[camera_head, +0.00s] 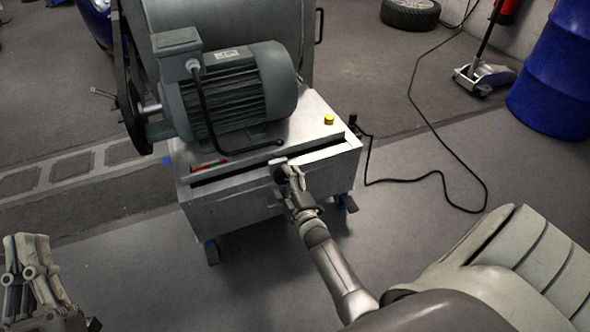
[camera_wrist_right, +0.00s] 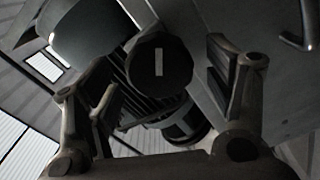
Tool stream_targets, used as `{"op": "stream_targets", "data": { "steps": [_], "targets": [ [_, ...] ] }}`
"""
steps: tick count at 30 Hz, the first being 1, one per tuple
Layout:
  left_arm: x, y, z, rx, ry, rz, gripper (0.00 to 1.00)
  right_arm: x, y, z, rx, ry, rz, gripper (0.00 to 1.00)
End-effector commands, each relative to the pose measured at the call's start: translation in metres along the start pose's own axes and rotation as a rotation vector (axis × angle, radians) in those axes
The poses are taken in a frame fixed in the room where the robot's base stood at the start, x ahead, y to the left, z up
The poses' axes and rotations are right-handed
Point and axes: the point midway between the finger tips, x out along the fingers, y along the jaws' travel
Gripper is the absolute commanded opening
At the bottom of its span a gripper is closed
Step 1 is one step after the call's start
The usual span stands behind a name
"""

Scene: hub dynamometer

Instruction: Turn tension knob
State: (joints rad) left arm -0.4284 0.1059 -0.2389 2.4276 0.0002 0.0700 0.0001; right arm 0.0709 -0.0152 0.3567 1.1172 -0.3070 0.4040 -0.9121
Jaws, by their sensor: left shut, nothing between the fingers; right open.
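The tension knob (camera_wrist_right: 160,62) is dark, many-sided and marked with a white bar that stands upright in the right wrist view. It sits between the two spread fingers of my right gripper (camera_wrist_right: 165,95), with a visible gap on each side. In the head view my right gripper (camera_head: 288,175) is at the front of the metal dynamometer cabinet (camera_head: 230,205), and the knob there is mostly hidden by it. My left gripper (camera_head: 32,258) is shut and empty at the lower left, well away from the cabinet.
A grey electric motor (camera_head: 240,85) stands on the cabinet, with a yellow button (camera_head: 329,119) to its right. A black cable (camera_head: 440,172) lies on the floor to the right. A blue barrel (camera_head: 555,75) and a floor jack (camera_head: 484,76) stand further back. The floor before the cabinet is clear.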

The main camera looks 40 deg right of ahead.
Motion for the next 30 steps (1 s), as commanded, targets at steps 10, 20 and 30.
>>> {"op": "stream_targets", "data": {
  "steps": [10,20,30],
  "targets": [
    [0.000,0.000,0.000,0.000,0.001,0.001,0.00,-0.068,-0.001,0.000,-0.001,-0.001,-0.002,0.76],
    [0.000,0.000,0.000,0.000,0.001,0.001,0.00,-0.092,-0.001,0.000,0.000,0.000,-0.001,0.76],
    [0.000,0.001,0.000,0.000,0.001,0.002,0.00,-0.092,-0.001,0.000,0.000,0.000,-0.001,0.76]
  ]
}}
